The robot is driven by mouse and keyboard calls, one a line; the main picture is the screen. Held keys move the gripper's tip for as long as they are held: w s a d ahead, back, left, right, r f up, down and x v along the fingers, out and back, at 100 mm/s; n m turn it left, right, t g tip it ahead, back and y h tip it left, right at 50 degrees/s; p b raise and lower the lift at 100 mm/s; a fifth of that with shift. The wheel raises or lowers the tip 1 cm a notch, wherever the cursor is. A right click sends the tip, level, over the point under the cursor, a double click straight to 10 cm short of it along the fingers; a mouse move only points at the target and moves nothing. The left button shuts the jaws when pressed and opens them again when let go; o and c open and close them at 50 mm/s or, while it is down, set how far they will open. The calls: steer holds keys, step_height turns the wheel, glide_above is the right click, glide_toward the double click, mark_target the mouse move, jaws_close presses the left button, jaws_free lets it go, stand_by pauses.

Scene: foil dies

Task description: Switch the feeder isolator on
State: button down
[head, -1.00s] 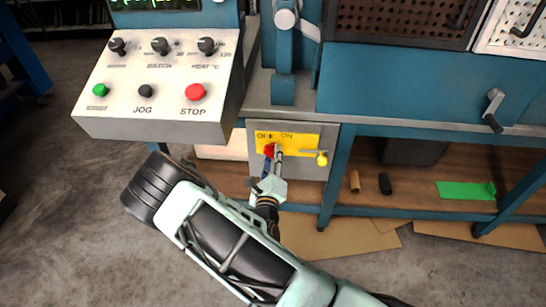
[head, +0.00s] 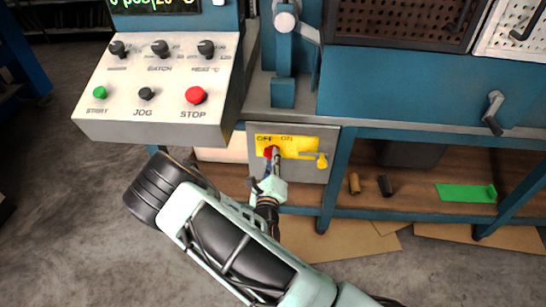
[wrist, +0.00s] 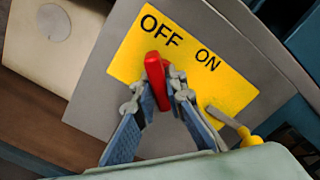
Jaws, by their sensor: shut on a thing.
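The feeder isolator is a red handle (wrist: 155,72) on a yellow plate (wrist: 232,92) marked OFF and ON, fixed to a grey box (head: 321,172) under the machine's bench. In the wrist view the top of the red handle points at the word OFF. My gripper (head: 274,153) hides part of the handle and plate in the head view.
A yellow padlock-like piece (head: 322,161) hangs on a small bar right of the handle. The control panel (head: 160,80) with knobs and buttons juts out at upper left. A blue bench leg (head: 335,185) stands right of the box. Small dark and brown cylinders lie on the shelf.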

steer(key=m+p, duration=0.3)
steer(key=m, duration=0.1)
steer(key=shift+r+m+p, duration=0.1)
steer(key=shift+m+p, duration=0.3)
steer(key=m+p, duration=0.2)
steer(key=m, duration=0.3)
stand_by(0.5)
steer(key=c, duration=2)
jaws_free()
steer(key=shift+o, duration=0.2)
steer(key=shift+s, duration=0.1)
steer(key=s, duration=1.2)
steer(key=shift+a, duration=0.15)
